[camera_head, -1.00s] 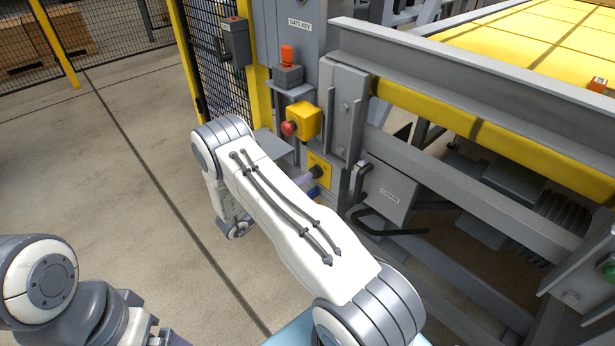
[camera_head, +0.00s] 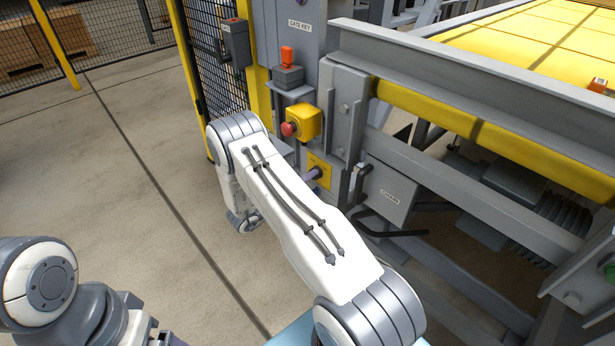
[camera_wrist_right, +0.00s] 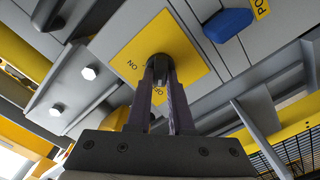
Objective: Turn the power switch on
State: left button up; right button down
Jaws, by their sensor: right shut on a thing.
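The power switch is a black knob (camera_wrist_right: 160,68) on a yellow plate (camera_wrist_right: 187,54) with ON and OFF lettering in the right wrist view. My right gripper (camera_wrist_right: 161,72) is shut on the knob, its two dark purple fingers on either side. The OFF lettering is partly covered by a finger, and I cannot tell which way the knob points. In the head view the yellow plate (camera_head: 322,163) is on the grey post, with the right gripper's fingertips (camera_head: 314,174) against it; my arm hides the rest. My left gripper (camera_head: 163,338) shows only partly at the bottom edge.
A yellow box with a red button (camera_head: 302,122) sits just above the plate. A blue part (camera_wrist_right: 228,24) is beside the plate in the wrist view. A grey box (camera_head: 387,193) and steel beams lie right. Open floor (camera_head: 80,180) lies left.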

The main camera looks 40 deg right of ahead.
jog(key=shift+m, duration=0.3)
jog(key=m, duration=0.3)
jog(key=shift+s+m, duration=0.1)
jog(key=shift+m, duration=0.2)
jog(key=m, duration=0.4)
jog(key=shift+m, duration=0.3)
jog(key=m+b, duration=0.1)
jog(key=m, duration=0.3)
jog(key=shift+s, duration=0.15)
jog(key=shift+s+m+b, duration=0.1)
jog(key=shift+m+b, duration=0.75)
jog(key=shift+m, duration=1.65)
jog(key=c, duration=0.8)
grip_release()
